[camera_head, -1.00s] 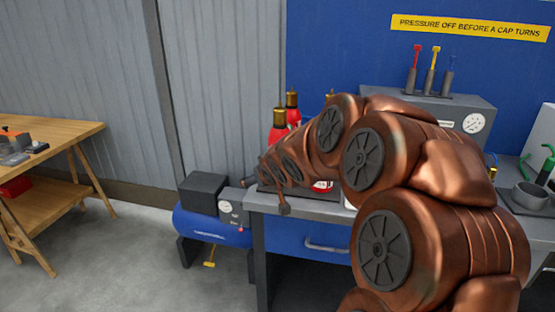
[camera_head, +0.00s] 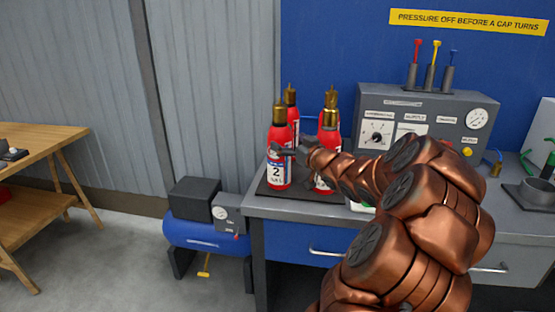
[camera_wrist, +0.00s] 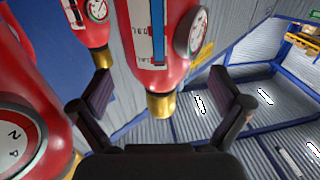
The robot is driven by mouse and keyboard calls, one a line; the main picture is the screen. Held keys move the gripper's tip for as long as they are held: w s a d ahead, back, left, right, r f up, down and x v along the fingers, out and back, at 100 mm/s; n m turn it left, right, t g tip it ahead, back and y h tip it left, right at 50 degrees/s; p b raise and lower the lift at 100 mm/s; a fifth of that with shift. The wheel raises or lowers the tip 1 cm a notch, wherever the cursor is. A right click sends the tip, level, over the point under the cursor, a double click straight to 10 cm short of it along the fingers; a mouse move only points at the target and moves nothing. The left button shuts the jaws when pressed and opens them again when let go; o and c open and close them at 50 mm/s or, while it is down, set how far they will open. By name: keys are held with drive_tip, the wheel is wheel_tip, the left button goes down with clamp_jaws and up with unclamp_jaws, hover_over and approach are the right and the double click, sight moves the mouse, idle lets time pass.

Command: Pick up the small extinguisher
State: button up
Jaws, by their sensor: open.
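Several red extinguishers with brass tops stand upright on a dark mat (camera_head: 262,187) at the left end of the bench. The front left extinguisher (camera_head: 279,174) carries a label with a 2. Another extinguisher (camera_head: 291,112) stands behind it, and one (camera_head: 328,138) to its right is partly hidden by my arm. I cannot tell which is the small one. My gripper (camera_head: 284,150) is beside the front left one. In the wrist view my gripper (camera_wrist: 161,82) is open, with a red extinguisher (camera_wrist: 172,72) and its brass top ahead between the fingers, apparently not gripped.
In the wrist view another extinguisher (camera_wrist: 20,80) looms close at the left, and one (camera_wrist: 86,22) shows farther back. A grey gauge panel (camera_head: 425,115) stands behind my arm. A blue compressor (camera_head: 200,232) sits on the floor left of the bench. A wooden table (camera_head: 35,150) is far left.

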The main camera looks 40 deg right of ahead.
sight(287, 157)
drive_tip(key=f, duration=0.4)
drive_tip(key=w+f, duration=0.1)
drive_tip(key=shift+d+f, duration=0.1)
drive_tip(key=shift+f, duration=0.3)
drive_tip(key=shift+w+d+p, duration=0.1)
drive_tip(key=shift+w+d, duration=0.1)
drive_tip(key=shift+w, duration=0.85)
drive_tip(key=shift+w+d+p, duration=0.15)
drive_tip(key=shift+w+d, duration=0.05)
drive_tip(key=shift+w, duration=0.9)
drive_tip(key=shift+w+d+p, duration=0.1)
drive_tip(key=shift+w+d, duration=0.1)
drive_tip(key=shift+w, duration=0.85)
drive_tip(key=c, duration=1.6)
drive_tip(key=shift+c, duration=0.7)
drive_tip(key=shift+r, duration=0.15)
